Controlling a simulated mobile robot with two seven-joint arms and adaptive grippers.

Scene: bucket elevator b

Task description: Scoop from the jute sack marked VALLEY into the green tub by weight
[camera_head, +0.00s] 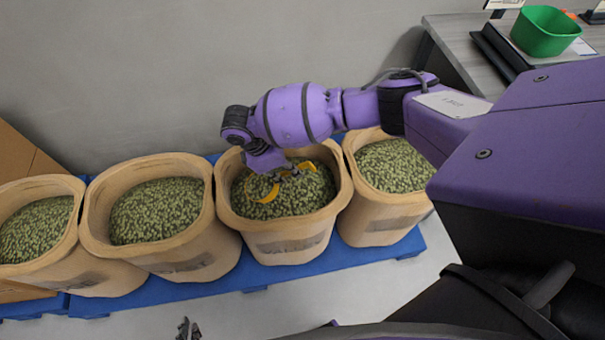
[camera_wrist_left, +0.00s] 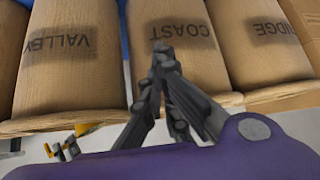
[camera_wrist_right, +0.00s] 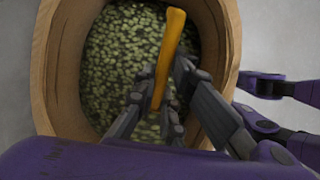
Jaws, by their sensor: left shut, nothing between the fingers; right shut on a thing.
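The VALLEY sack (camera_head: 290,247) is the third from the left in the head view, filled with green pellet-like goods. Its label reads upside down in the left wrist view (camera_wrist_left: 62,44). My right gripper (camera_head: 284,174) is down in its mouth, shut on a yellow-orange scoop (camera_head: 268,196). The scoop's handle shows in the right wrist view (camera_wrist_right: 170,55); how deep its bowl sits cannot be told. My left gripper (camera_head: 187,329) is shut and empty, low in front of the sacks. The green tub (camera_head: 543,32) stands upright at the back right, on a dark device.
The COAST sack (camera_head: 185,262) and RIDGE sack (camera_wrist_left: 268,60) stand left of VALLEY. Another sack (camera_head: 376,220) stands to its right. All stand on a blue pallet (camera_head: 340,262). A grey bench (camera_head: 455,30) carries the tub; a wall (camera_head: 200,70) closes the back.

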